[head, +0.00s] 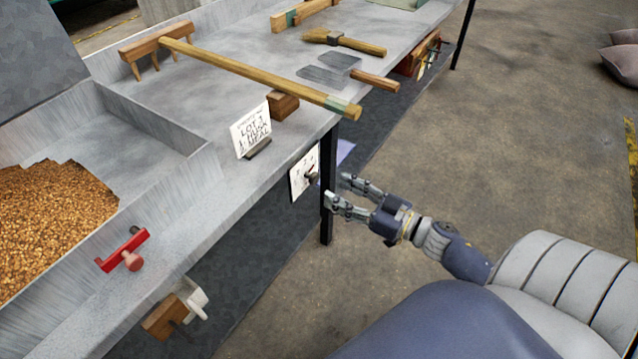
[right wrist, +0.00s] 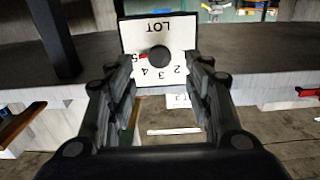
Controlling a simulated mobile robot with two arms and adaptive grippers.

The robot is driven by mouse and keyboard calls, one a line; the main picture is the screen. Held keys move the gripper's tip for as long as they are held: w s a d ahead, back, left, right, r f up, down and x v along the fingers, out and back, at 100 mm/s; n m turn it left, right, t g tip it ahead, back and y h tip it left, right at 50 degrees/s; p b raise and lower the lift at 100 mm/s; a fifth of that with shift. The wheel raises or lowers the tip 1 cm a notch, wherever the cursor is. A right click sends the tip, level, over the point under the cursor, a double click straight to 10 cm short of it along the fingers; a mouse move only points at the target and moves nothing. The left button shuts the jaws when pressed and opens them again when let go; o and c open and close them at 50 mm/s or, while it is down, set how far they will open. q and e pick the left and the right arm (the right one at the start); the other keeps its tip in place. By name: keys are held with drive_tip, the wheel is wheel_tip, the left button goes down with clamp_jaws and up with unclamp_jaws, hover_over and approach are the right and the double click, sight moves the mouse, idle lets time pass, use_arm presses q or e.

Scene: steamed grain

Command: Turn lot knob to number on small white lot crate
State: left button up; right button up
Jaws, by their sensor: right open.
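The lot knob (head: 312,178) is dark and sits on a white dial plate (head: 298,180) on the bench's front edge. In the right wrist view the plate (right wrist: 130,36) shows upside down with LOT and the numbers 2 to 5. The knob (right wrist: 158,58) is at its middle, with a red mark on its left side near 4 and 5.
A wooden rake (head: 255,73), a brush (head: 345,41) and a scraper (head: 375,79) lie on the bench. A black bench leg (head: 327,195) stands by my right gripper. A trough of grain (head: 45,225) and a red handle (head: 122,250) are at left.

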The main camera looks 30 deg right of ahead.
sight(317, 180)
use_arm(q)
drive_tip(key=v, duration=0.3)
drive_tip(key=shift+w+r+b, duration=0.1)
drive_tip(key=shift+r+b, duration=0.05)
drive_tip(key=shift+b, duration=0.2)
use_arm(e)
drive_tip(key=x, duration=0.7)
drive_tip(key=shift+d, duration=0.1)
drive_tip(key=c, duration=1)
